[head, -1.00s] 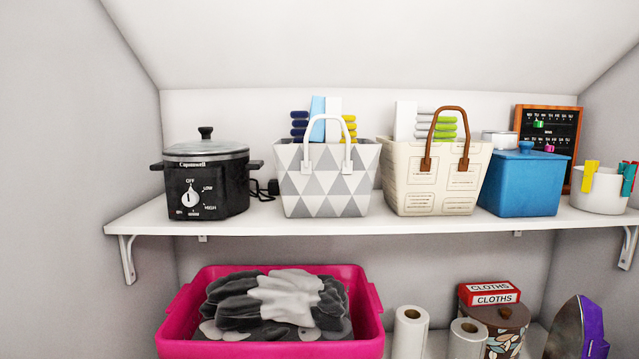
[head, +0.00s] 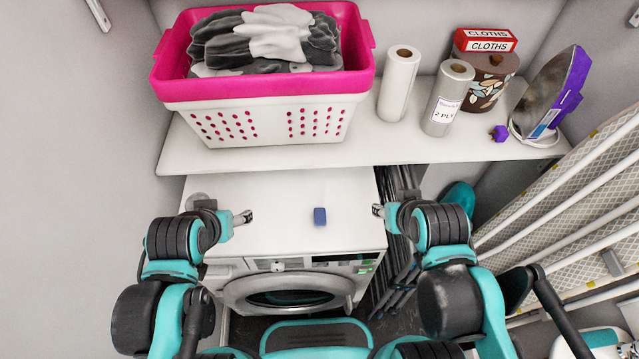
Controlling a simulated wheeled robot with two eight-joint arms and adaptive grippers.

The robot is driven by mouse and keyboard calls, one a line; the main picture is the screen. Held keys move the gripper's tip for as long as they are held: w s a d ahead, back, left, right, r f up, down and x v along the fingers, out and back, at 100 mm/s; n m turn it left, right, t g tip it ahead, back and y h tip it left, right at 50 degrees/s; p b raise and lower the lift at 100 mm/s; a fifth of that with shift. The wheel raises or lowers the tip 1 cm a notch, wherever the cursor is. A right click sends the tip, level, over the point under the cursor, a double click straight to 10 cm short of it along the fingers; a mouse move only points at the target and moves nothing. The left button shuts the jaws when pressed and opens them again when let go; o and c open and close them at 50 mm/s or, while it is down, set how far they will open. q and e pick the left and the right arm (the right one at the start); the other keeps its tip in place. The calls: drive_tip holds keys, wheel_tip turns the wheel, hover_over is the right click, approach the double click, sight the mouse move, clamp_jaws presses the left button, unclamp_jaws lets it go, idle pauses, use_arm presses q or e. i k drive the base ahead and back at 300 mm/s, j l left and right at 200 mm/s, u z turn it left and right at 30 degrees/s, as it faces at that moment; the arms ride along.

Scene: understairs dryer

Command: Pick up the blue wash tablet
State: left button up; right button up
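The blue wash tablet (head: 319,216) is a small blue block lying on the white top of the dryer (head: 270,195), right of its middle. My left gripper (head: 247,217) is to the left of the tablet, apart from it. My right gripper (head: 377,210) is to the right of the tablet, also apart from it, near the right edge of the dryer top. Both grippers look empty. They are small and seen from the side, so I cannot tell whether their fingers are open or shut.
A shelf (head: 400,147) runs above the dryer's back. It bears a pink and white laundry basket (head: 262,88), paper rolls (head: 399,84), a cloths box (head: 484,41) and an iron (head: 550,92). An ironing board (head: 570,200) leans at the right.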

sight(321, 217)
drive_tip(key=k+l+z, duration=0.1)
drive_tip(key=l, duration=0.2)
drive_tip(key=k+l+z, duration=0.15)
drive_tip(key=l, duration=0.15)
drive_tip(key=k+l+z, duration=0.1)
drive_tip(key=l, duration=0.2)
drive_tip(key=k+l+z, duration=0.1)
drive_tip(key=l, duration=0.25)
